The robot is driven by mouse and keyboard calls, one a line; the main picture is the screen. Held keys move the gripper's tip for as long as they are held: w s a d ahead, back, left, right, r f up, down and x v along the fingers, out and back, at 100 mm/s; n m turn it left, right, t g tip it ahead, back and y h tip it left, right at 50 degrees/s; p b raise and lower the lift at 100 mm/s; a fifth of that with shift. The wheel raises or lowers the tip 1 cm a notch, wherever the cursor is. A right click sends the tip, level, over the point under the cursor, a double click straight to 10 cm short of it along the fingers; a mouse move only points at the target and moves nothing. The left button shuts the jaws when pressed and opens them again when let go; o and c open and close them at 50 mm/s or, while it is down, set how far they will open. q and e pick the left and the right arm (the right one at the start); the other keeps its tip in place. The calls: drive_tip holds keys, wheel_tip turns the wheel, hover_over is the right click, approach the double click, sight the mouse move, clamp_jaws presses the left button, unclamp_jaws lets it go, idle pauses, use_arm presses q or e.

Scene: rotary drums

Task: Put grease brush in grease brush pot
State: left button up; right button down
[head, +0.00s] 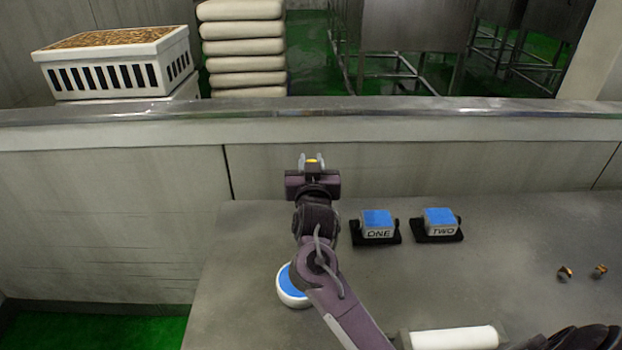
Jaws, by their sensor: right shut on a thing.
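My right gripper (312,162) is at the top of the arm that reaches up the middle of the head view, near the low wall behind the table. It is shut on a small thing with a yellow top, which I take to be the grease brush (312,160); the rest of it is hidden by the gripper. A round white pot with a blue top or filling (288,292), seemingly the grease brush pot, stands on the table below and left of the gripper. My right arm covers part of its right side. My left gripper is not in view.
Two blue-topped blocks marked ONE (378,222) and TWO (440,220) sit on black bases. A white roller (455,338) lies at the front. Two small brass pieces (565,272) (600,271) are at right. A metal rail (450,106) tops the wall behind the grey table (500,270).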

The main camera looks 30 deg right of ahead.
wheel_tip(320, 180, down, 4)
drive_tip(key=shift+f, duration=0.25)
drive_tip(key=shift+f, duration=0.2)
drive_tip(key=c, duration=1.2)
unclamp_jaws()
